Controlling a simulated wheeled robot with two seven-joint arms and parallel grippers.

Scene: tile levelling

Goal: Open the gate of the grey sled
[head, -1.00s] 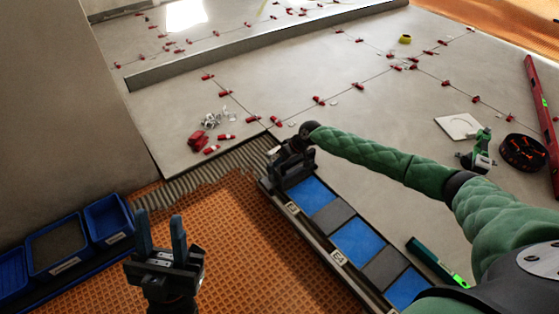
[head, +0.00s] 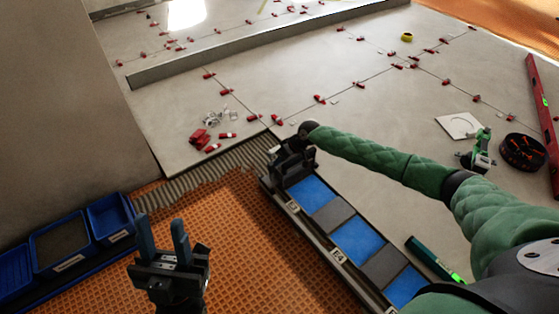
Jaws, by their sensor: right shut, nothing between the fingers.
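The grey sled (head: 296,233) looks like a long, narrow dark-grey tray holding a row of blue and grey pads. It runs diagonally from the middle of the head view to the lower right, with small white labels on its near side. My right gripper (head: 290,163) is at the sled's far end, shut with nothing in it. It hides much of that end, so I cannot make out the gate or whether the fingers touch it. My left gripper (head: 163,238) is open and empty, fingers pointing up, over the orange mat left of the sled.
Blue bins (head: 60,246) stand at the lower left beside a wall. Red clips (head: 200,138) and clear clips lie on the grey tiles beyond. A green tool (head: 478,152), a black round tray (head: 523,151) and a red level (head: 543,110) lie at the right.

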